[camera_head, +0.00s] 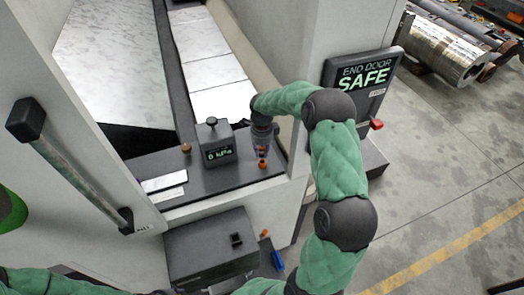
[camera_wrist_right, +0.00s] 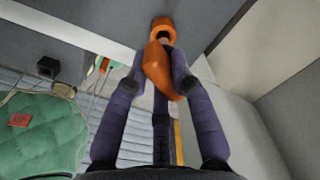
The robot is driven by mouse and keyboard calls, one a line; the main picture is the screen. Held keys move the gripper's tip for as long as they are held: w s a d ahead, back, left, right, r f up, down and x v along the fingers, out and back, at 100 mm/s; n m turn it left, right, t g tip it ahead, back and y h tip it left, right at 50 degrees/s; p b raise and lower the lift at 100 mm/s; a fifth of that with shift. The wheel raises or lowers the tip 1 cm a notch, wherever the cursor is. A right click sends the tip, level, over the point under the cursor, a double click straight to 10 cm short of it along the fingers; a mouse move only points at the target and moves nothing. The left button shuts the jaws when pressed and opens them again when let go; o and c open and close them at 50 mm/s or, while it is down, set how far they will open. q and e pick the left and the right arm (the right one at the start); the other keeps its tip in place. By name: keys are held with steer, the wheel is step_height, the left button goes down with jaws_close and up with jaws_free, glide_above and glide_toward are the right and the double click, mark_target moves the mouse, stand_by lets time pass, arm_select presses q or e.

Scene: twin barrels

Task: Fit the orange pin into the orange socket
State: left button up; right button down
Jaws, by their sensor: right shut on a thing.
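My right gripper (camera_head: 262,148) reaches down over the dark ledge of the machine. In the right wrist view its purple fingers (camera_wrist_right: 160,72) are closed around the orange pin (camera_wrist_right: 158,68), which is tapered. An orange, ring-like part with a dark opening (camera_wrist_right: 162,26) shows just beyond the fingertips; I cannot tell whether it is the socket or the pin's end. In the head view a small orange piece (camera_head: 262,163) shows just below the fingers, too small to tell apart. Contact between pin and socket cannot be made out. My left gripper is out of view.
A grey gauge box (camera_head: 219,146) reading "0 kPa" stands left of my right gripper, with a brown knob (camera_head: 187,149) beyond it. A sign (camera_head: 362,78) reads "END DOOR SAFE". A grey box (camera_head: 210,248) stands below the ledge. Open floor lies at the right.

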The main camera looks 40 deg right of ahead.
mark_target(262, 155)
stand_by(0.7)
steer(key=shift+f+b, duration=1.9)
steer(key=shift+f, duration=0.25)
steer(key=c, duration=1)
jaws_free()
step_height(262, 155, up, 12)
steer(key=shift+r, duration=0.1)
